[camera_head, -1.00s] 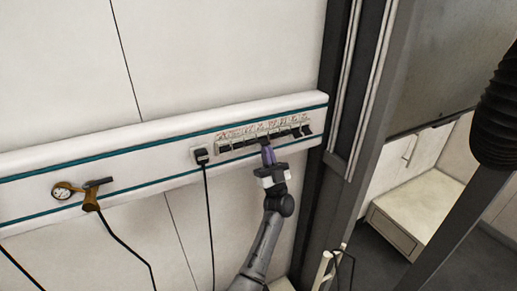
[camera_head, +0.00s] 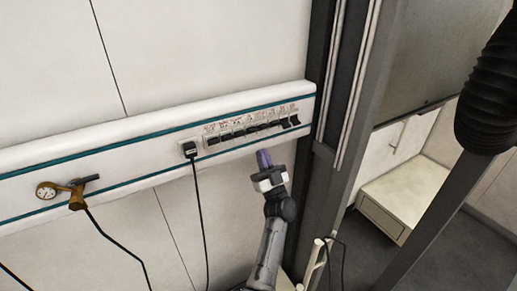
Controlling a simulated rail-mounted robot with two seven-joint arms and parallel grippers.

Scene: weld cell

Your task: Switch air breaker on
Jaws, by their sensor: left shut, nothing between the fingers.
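A row of several black breaker switches (camera_head: 250,130) sits in a panel on the white wall trunking, under small labels with reddish print. The labels are too small to read, so I cannot tell which switch is the air breaker. The switch near the right end (camera_head: 285,123) seems to sit differently from those to its left. My left gripper (camera_head: 263,158) is shut and empty, pointing up just below the trunking, apart from the switches. My right gripper is not in view.
A black plug (camera_head: 190,149) with a hanging cable is left of the panel. A brass gauge fitting (camera_head: 75,191) with a hose is further left. A dark upright frame (camera_head: 328,110) stands close on the right. A pale cabinet (camera_head: 405,195) is beyond it.

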